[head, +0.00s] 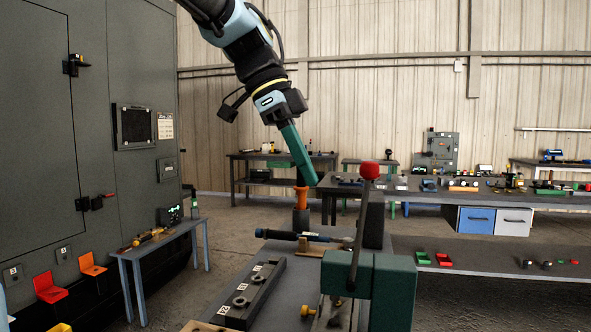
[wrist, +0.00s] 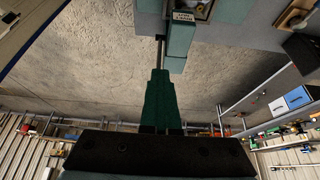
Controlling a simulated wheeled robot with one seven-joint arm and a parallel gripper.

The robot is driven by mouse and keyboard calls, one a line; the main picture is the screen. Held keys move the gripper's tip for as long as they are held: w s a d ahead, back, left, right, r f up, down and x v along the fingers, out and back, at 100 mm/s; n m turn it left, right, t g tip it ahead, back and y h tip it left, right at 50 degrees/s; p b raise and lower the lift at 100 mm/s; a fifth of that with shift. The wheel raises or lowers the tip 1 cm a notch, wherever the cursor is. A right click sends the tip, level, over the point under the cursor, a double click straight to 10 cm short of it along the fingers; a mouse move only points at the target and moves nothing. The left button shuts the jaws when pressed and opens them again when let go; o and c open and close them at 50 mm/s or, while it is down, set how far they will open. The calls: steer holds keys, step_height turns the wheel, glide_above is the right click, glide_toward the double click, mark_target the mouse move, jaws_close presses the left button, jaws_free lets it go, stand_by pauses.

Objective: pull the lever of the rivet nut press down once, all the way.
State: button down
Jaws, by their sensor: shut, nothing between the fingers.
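The rivet nut press (head: 394,290) is a green block with a dark column at the near right of the bench in the head view. Its lever (head: 357,232) is a thin rod that stands nearly upright, with a red ball knob (head: 369,171) at the top. My gripper (head: 312,181) has long green fingers, shut and empty, pointing down and to the right. In the head view its tips are left of the knob at about its height, apart from it. In the wrist view the shut fingers (wrist: 160,78) point towards a green part; I do not make out the knob there.
On the bench (head: 287,300) are a dark block with holes and labels (head: 252,296), a blue-handled tool (head: 290,236) and an orange-topped upright piece (head: 301,199). A dark cabinet (head: 90,140) stands left. Floor between bench and small side table (head: 165,245) is clear.

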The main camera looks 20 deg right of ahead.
steer(key=shift+s+d+r+p, duration=0.2)
steer(key=shift+s+d+r, duration=0.1)
steer(key=shift+s+d, duration=0.35)
steer(key=shift+s+d+r+p, duration=0.3)
steer(key=shift+s+d, duration=0.2)
steer(key=shift+d, duration=0.25)
steer(key=shift+s+d+r+p, duration=0.15)
steer(key=shift+s+d+r, duration=0.15)
steer(key=shift+s+d, duration=0.35)
steer(key=shift+c, duration=2)
jaws_free()
steer(key=shift+w, duration=0.1)
steer(key=p+v, duration=0.5)
steer(key=v, duration=0.3)
